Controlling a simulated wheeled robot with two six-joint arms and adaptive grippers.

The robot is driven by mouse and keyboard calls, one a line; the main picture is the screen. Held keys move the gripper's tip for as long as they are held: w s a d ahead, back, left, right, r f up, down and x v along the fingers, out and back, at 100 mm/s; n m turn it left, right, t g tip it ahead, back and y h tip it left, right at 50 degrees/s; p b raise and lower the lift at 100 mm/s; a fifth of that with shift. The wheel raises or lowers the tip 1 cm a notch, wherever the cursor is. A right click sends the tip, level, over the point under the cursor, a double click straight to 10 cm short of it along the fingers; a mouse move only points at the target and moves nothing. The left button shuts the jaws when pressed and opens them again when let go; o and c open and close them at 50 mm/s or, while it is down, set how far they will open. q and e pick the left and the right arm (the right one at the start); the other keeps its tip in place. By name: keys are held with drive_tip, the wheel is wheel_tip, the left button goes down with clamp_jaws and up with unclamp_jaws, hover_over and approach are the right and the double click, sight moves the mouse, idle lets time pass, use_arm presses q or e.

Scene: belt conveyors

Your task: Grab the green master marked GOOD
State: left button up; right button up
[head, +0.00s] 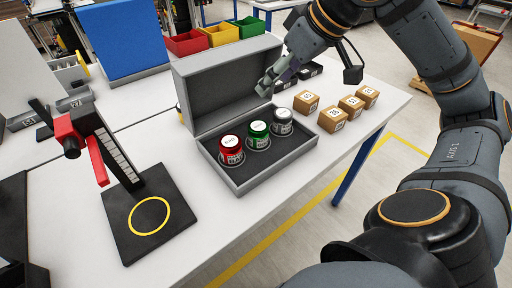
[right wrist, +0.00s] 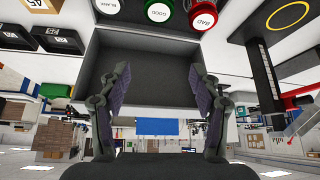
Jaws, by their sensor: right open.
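The green master (head: 258,135) stands upright in the middle of the grey open case (head: 244,187), between a red master (head: 231,148) and a silver one (head: 282,121). In the right wrist view the green master (right wrist: 158,11) is at the top edge, its white cap reading GOOD. The red one (right wrist: 203,15) reads BAD and the silver one (right wrist: 111,6) reads BLANK. My right gripper (head: 274,80) is above the back of the case by its raised lid, apart from the masters. In the right wrist view its spread fingers (right wrist: 163,88) have nothing between them. My left gripper is not in view.
Several small numbered boxes (head: 333,119) stand right of the case. A red and black gauge stand (head: 148,215) with a yellow ring is at left. Red, yellow and green bins (head: 220,36) are behind. The case lid (head: 222,85) stands open. Bare white table lies in front.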

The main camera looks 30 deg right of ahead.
drive_tip(key=b, duration=0.7)
approach(263, 128)
drive_tip(key=x, duration=0.2)
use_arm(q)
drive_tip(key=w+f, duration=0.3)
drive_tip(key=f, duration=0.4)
use_arm(e)
drive_tip(key=shift+w+a+f, duration=0.15)
drive_tip(key=shift+w+a, duration=0.15)
drive_tip(key=shift+w, duration=0.05)
drive_tip(key=x, duration=0.4)
drive_tip(key=shift+w+f, duration=0.15)
drive_tip(key=shift+f, duration=0.15)
drive_tip(key=x, duration=0.5)
drive_tip(key=shift+d+f, duration=0.1)
drive_tip(key=shift+f, duration=0.3)
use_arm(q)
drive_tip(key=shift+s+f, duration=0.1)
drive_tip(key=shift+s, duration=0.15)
use_arm(e)
drive_tip(key=c, duration=1.2)
drive_tip(key=shift+o, duration=0.2)
drive_tip(key=shift+r, duration=0.15)
